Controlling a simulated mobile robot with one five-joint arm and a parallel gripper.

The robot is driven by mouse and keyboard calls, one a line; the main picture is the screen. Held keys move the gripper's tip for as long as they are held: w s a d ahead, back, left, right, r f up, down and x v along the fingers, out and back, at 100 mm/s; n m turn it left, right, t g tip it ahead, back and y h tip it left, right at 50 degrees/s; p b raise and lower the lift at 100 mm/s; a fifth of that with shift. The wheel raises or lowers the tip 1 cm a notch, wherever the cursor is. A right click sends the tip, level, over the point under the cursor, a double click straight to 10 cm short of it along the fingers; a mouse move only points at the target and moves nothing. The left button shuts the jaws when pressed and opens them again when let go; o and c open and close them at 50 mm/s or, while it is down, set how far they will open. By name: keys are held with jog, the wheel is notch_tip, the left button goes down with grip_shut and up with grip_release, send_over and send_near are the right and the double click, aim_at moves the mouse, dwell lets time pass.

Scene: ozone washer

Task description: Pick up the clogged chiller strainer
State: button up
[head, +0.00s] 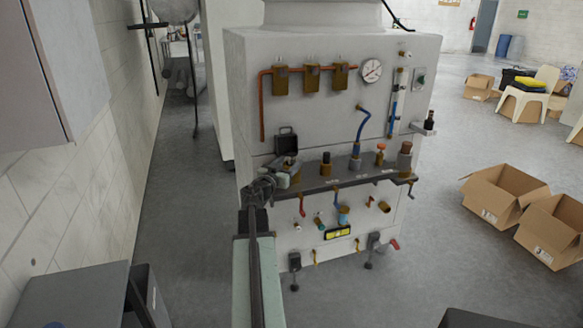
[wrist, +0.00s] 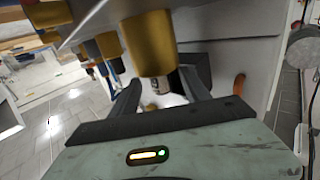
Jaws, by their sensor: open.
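I cannot tell for certain which part is the clogged chiller strainer. In the wrist view a brass-coloured cylindrical fitting (wrist: 148,42) with a narrow grey metal end (wrist: 160,82) reaches in between the fingers of my gripper (wrist: 163,92). The fingers are apart, one on each side of the grey end, and I see no clear contact. In the head view my gripper (head: 285,172) is at the left end of the dark shelf (head: 320,183) on the white machine (head: 250,95). It hides what is directly behind it.
An open black box (head: 286,140) is just above my gripper. Several fittings stand along the shelf to the right, including a black-topped one (head: 325,163) and a red-topped one (head: 381,154). Cardboard boxes (head: 503,193) lie on the floor at right. The floor left of the machine is clear.

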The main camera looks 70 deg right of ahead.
jog(key=shift+d, duration=0.85)
grip_shut()
